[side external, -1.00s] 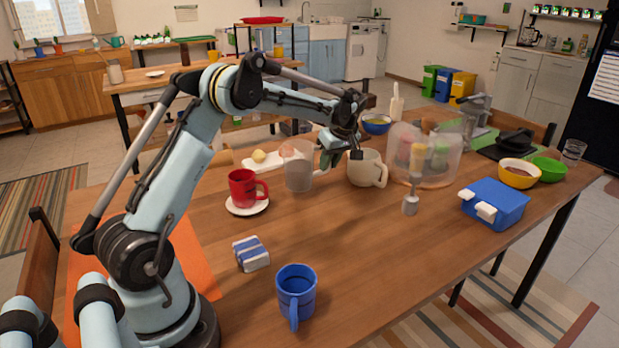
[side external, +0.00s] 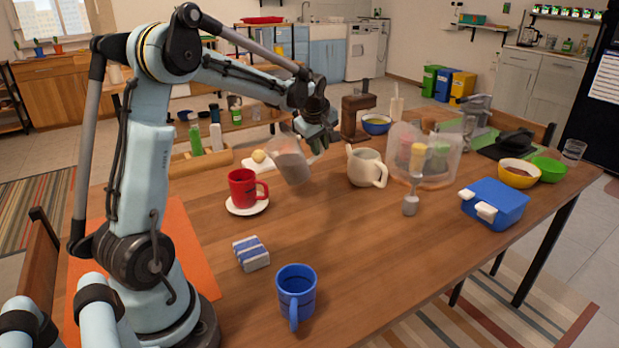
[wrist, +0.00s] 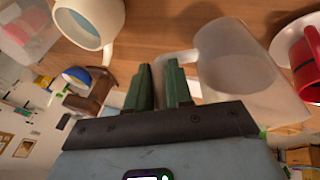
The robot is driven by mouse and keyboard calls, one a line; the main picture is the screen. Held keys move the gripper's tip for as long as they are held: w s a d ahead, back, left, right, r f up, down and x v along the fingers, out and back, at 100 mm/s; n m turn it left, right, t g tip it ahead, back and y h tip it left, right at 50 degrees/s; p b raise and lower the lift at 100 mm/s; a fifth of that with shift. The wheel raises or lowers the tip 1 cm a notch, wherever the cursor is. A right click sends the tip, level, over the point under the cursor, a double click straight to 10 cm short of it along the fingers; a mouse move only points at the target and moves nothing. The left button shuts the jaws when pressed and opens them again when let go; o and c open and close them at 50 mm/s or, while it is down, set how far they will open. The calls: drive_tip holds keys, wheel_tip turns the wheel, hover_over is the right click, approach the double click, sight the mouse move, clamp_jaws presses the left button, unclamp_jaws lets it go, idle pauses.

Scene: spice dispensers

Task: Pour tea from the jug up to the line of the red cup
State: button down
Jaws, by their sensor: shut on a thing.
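A translucent jug (side external: 291,163) hangs tilted to the left, with its base to the lower right, just right of the red cup. My gripper (side external: 317,143) is shut on the jug's handle, at the jug's right side. In the wrist view, my green fingers (wrist: 170,80) are at the handle and the jug (wrist: 240,75) fills the middle right. The red cup (side external: 242,187) stands upright on a white saucer (side external: 246,209); part of it also shows in the wrist view (wrist: 306,62). I cannot make out the tea level in the jug or cup.
A cream pitcher (side external: 364,168) stands right of the jug. A blue mug (side external: 296,292) and a striped box (side external: 250,254) are at the front. A clear dome (side external: 425,155) covers bottles farther right, near a blue box (side external: 497,203). The middle front table is clear.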

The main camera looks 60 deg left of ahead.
drive_tip(key=s+r+t, duration=0.2)
drive_tip(key=r, duration=0.1)
drive_tip(key=shift+s+a, duration=0.3)
drive_tip(key=shift+s, duration=0.05)
drive_tip(key=shift+s+r+n+t, duration=0.15)
drive_tip(key=shift+r+n+t, duration=0.15)
drive_tip(key=shift+s+a+r+n+t+h, duration=0.15)
drive_tip(key=shift+s+r+t, duration=0.4)
drive_tip(key=shift+r+t, duration=0.3)
drive_tip(key=shift+s+a+r+n+t+h, duration=0.15)
drive_tip(key=shift+s+r+t, duration=0.45)
drive_tip(key=shift+r, duration=0.4)
idle(2.9)
